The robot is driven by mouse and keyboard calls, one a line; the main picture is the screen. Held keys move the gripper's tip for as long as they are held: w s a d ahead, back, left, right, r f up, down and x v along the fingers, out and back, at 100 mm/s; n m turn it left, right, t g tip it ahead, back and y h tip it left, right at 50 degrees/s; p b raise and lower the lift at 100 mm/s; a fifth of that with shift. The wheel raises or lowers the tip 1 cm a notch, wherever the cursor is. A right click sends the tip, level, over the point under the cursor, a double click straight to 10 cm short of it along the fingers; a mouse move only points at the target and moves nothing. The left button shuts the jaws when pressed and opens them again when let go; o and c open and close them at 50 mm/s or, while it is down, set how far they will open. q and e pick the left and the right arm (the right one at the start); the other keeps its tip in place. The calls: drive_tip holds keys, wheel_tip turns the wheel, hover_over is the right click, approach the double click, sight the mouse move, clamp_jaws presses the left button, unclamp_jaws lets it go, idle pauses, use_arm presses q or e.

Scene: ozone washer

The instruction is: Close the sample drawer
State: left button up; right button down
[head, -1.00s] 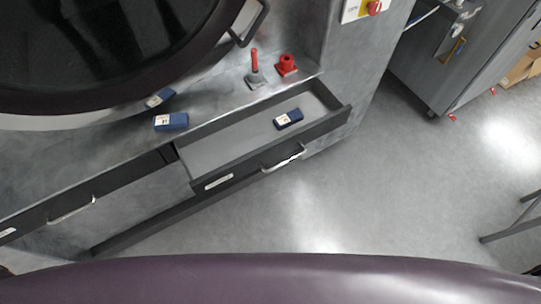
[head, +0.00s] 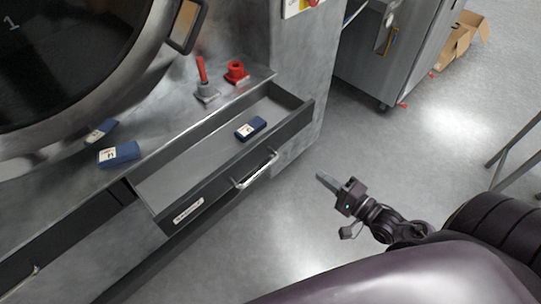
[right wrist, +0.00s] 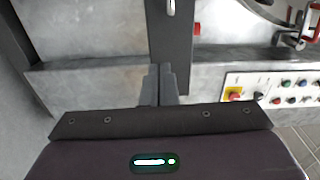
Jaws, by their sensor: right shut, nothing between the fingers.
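The sample drawer (head: 188,213) is pulled open from the grey cabinet, with a dark front, a white label and a metal handle (head: 257,171). A blue box (head: 251,128) lies inside it. My right gripper (head: 326,181) is to the right of the drawer front, apart from it, above the floor. Its fingers (right wrist: 159,84) are together and empty in the right wrist view. A dark upright strip with a pale handle-like end shows beyond them; I cannot tell for sure if it is the drawer front. My left gripper is not in view.
A second blue box (head: 119,154), a red-handled tool (head: 202,80) and a red fitting (head: 236,72) stand on the ledge behind the drawer. The washer's round door (head: 70,60) is at upper left. Floor between drawer and gripper is clear.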

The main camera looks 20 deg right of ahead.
drive_tip(key=r, duration=0.1)
drive_tip(key=p, duration=0.1)
approach(278, 141)
drive_tip(key=x, duration=0.5)
drive_tip(key=shift+w, duration=0.3)
drive_tip(key=shift+w+a, duration=0.3)
drive_tip(key=shift+w, duration=0.25)
